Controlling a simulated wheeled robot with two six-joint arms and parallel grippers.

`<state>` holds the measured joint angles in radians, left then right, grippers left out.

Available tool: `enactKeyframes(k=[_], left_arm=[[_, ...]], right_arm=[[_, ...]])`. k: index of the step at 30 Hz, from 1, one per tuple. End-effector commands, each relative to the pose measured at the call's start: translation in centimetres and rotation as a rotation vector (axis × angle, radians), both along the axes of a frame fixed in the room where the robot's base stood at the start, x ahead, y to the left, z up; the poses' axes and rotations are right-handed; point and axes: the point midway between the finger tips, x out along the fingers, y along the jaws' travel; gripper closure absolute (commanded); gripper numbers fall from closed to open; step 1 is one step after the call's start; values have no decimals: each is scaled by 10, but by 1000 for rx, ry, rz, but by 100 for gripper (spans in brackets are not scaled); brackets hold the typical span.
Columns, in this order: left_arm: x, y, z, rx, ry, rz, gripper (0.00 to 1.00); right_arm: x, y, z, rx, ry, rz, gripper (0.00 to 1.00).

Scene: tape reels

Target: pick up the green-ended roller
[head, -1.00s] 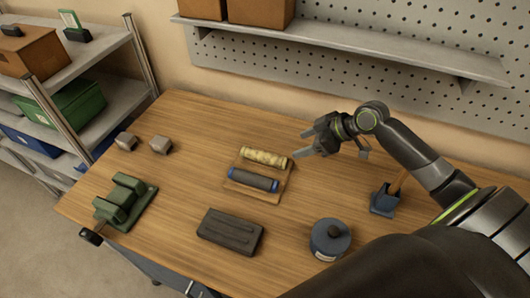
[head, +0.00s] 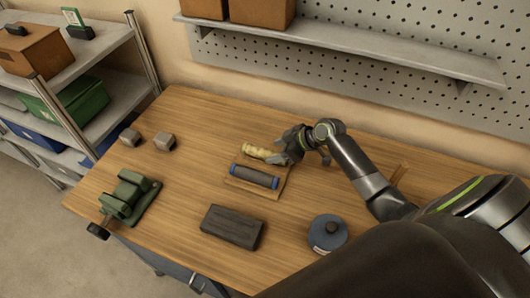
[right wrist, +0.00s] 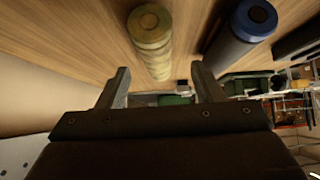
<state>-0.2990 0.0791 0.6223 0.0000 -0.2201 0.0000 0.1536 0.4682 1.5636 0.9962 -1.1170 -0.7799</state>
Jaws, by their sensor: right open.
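A pale yellow, mottled roller (head: 257,152) lies on a small wooden board (head: 272,192). The right wrist view shows its olive-yellow end (right wrist: 149,22); I see no clearly green end on either roller. A dark grey roller with blue ends (head: 254,176) lies beside it, nearer the front; it also shows in the right wrist view (right wrist: 238,35). My right gripper (head: 277,159) is open at the right end of the pale roller and partly covers it. In the right wrist view the roller lies ahead, between the lines of my two fingers (right wrist: 160,85). My left gripper is not in view.
A dark block (head: 232,227) and a blue round reel (head: 327,233) sit toward the front. A green vise-like fixture (head: 130,197) and two small grey blocks (head: 165,141) are at left. A shelf (head: 350,42) hangs above the back edge.

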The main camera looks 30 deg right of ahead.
Motion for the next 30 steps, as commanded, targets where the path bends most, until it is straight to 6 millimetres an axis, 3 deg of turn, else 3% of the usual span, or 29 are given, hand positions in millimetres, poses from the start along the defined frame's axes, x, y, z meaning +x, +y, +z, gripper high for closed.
enactKeyframes(k=[7,12,22,30], left_arm=[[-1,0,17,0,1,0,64],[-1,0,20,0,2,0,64],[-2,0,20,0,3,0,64],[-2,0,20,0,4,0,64]], right_arm=[[18,10,-15,3,3,0,39],[25,17,-28,1,1,0,39],[27,19,-32,0,0,0,39],[27,18,-32,0,0,0,74]])
